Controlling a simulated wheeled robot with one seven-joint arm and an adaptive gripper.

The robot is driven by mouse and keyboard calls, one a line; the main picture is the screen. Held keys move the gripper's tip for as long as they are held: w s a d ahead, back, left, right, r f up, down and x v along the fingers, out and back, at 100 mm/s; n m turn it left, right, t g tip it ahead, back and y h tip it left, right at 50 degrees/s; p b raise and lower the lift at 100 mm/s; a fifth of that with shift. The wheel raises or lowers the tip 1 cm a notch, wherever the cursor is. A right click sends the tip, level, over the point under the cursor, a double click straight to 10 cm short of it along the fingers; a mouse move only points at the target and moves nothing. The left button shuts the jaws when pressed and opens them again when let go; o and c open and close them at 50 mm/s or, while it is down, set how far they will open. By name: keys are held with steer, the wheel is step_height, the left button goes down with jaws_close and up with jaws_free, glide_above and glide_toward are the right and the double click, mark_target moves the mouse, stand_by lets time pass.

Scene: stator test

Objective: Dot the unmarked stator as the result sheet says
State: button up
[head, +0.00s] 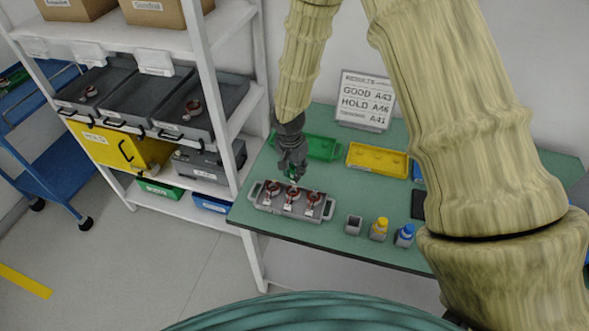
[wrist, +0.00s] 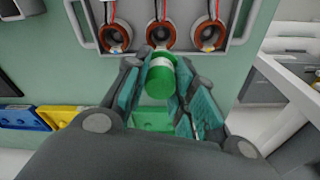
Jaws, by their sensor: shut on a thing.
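My gripper (head: 292,170) is shut on a green dotting bottle; in the wrist view the green bottle (wrist: 160,78) with a pale band sits between the fingers. The gripper is over the back edge of a grey tray (head: 262,207) that holds three copper-ringed stators. They are the left stator (head: 270,190), the middle stator (head: 292,195) and the right stator (head: 314,199). The result sheet (head: 363,100) stands at the back and reads GOOD A43, HOLD A46 and a smaller third line ending A41.
A green tray (head: 322,147) and a yellow tray (head: 377,160) lie behind. A grey square holder (head: 353,224), a yellow bottle (head: 379,229) and a blue bottle (head: 404,235) stand along the table's front. A shelf (head: 220,90) with dark bins stands left.

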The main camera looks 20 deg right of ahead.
steer(key=shift+f+b, duration=0.5)
steer(key=shift+f, duration=0.15)
stand_by(1.0)
steer(key=shift+r, duration=0.15)
steer(key=shift+r+p, duration=1.85)
steer(key=shift+r, duration=1.05)
steer(key=shift+f, duration=0.1)
